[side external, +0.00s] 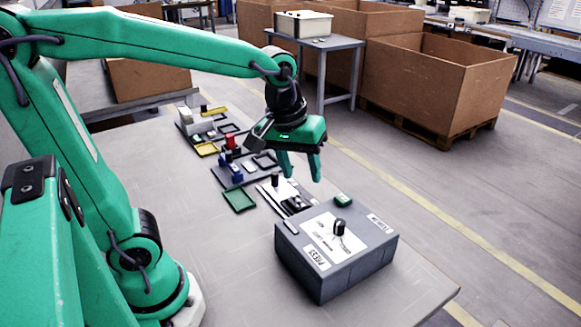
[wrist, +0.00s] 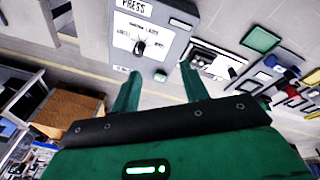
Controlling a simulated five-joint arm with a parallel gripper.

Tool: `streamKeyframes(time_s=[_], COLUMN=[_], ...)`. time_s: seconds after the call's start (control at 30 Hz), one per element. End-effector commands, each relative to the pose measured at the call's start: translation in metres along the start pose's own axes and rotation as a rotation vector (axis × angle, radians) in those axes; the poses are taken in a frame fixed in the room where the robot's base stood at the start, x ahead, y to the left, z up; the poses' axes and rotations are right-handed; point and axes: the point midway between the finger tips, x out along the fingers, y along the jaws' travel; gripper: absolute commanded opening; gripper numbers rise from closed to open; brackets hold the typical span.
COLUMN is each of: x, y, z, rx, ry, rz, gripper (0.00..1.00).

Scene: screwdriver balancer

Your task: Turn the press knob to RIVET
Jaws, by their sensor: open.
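The press is a grey box (side external: 345,272) at the front right of the table, with a white "PRESS" label. Its black knob (side external: 339,228) stands on a white dial plate on the top face. In the wrist view the knob (wrist: 138,47) sits among small printed words that are too small to read surely, so I cannot tell which word it points to. My gripper (side external: 301,177) is open and empty, above and behind the box, apart from the knob. Its fingers (wrist: 161,70) show in the wrist view, with the knob beyond and left of their middle.
Behind the box, trays with small parts (side external: 236,170) and an empty green tray (side external: 239,200) lie on the table (side external: 185,225). The table's left-middle is clear. Cardboard crates (side external: 435,85) stand beyond it.

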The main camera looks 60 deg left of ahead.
Motion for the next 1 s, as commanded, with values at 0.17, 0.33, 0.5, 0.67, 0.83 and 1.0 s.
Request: streamKeyframes(time_s=[0.17, 0.33, 0.5, 0.67, 0.83, 1.0], x=[0.021, 0.042, 0.062, 0.072, 0.074, 0.076], y=[0.023, 0.044, 0.059, 0.067, 0.069, 0.068], z=[-0.013, -0.023, -0.028, -0.030, -0.031, -0.030], rx=[-0.154, -0.300, -0.418, -0.476, -0.492, -0.491], ry=[-0.062, -0.106, -0.133, -0.143, -0.144, -0.145], rz=[-0.050, -0.104, -0.153, -0.178, -0.183, -0.184], gripper=[0.45, 0.45, 0.45, 0.45, 0.45, 0.45])
